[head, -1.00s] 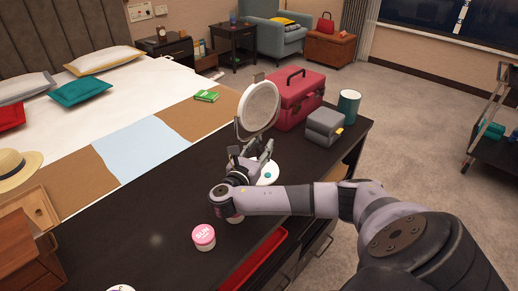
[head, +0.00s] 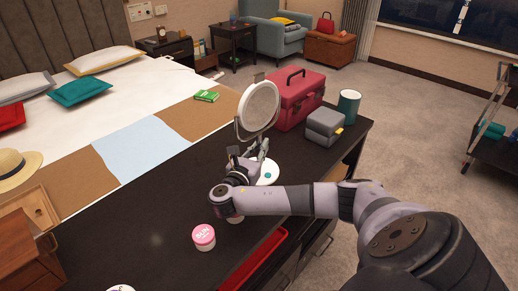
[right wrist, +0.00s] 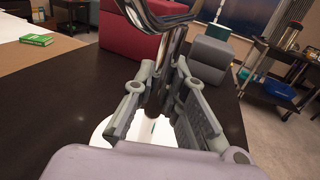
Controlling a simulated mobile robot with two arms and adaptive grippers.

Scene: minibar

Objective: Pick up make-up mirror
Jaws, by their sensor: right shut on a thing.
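The make-up mirror (head: 259,107) stands upright on the dark counter in the head view, its round face in a metal frame. My right gripper (head: 256,160) is at its stem, low above the counter. In the right wrist view, the fingers of the right gripper (right wrist: 161,108) are closed around the mirror's stem (right wrist: 172,62), with a white round base or disc (right wrist: 150,131) beneath. The mirror's top is cut off in that view. My left gripper is not in view.
A red case (head: 300,97), a grey box (head: 324,125) and a teal cup (head: 349,106) stand behind and right of the mirror. A pink-lidded jar (head: 203,236) is nearer the front. The counter (head: 150,215) left of it is mostly clear.

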